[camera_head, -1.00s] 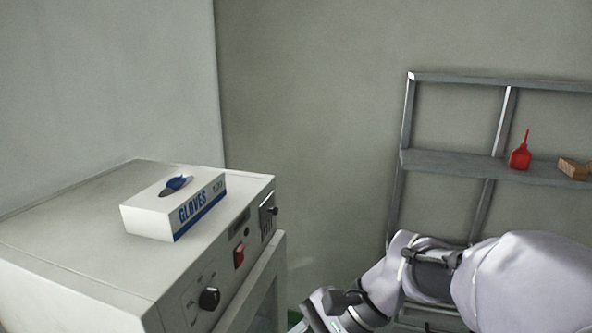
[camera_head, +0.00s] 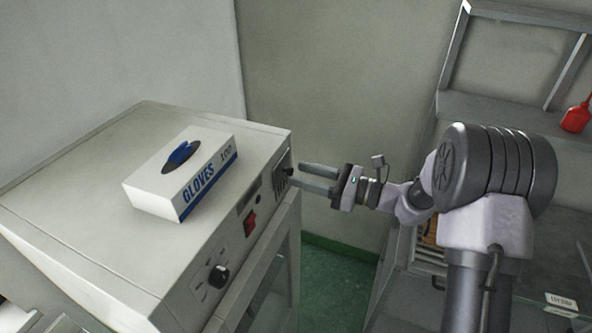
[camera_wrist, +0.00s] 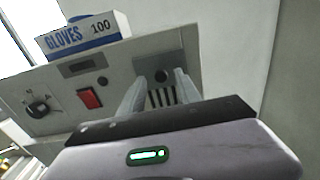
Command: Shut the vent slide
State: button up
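The vent slide (camera_head: 281,168) is a small grey plate with a dark round knob, at the right end of the white machine's front panel. In the wrist view, the vent slide's knob (camera_wrist: 161,76) shows above several dark vertical slots (camera_wrist: 163,97), which look uncovered. My gripper (camera_head: 302,176) points at the vent from the right. Its two fingers are apart, with the knob between them in the wrist view; I see no contact. The lower ends of the slots are hidden behind my gripper.
A glove box (camera_head: 182,175) stands on the white machine (camera_head: 90,215). A red switch (camera_head: 250,223) and a black dial (camera_head: 219,275) are left of the vent on the same panel. A grey shelf rack (camera_head: 500,104) with a red bottle (camera_head: 576,117) stands at the right.

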aim_at(287, 171)
jog(key=x, duration=0.2)
jog(key=shift+w+a, duration=0.2)
jog(key=shift+a, duration=0.05)
grip_shut()
dwell(1.3)
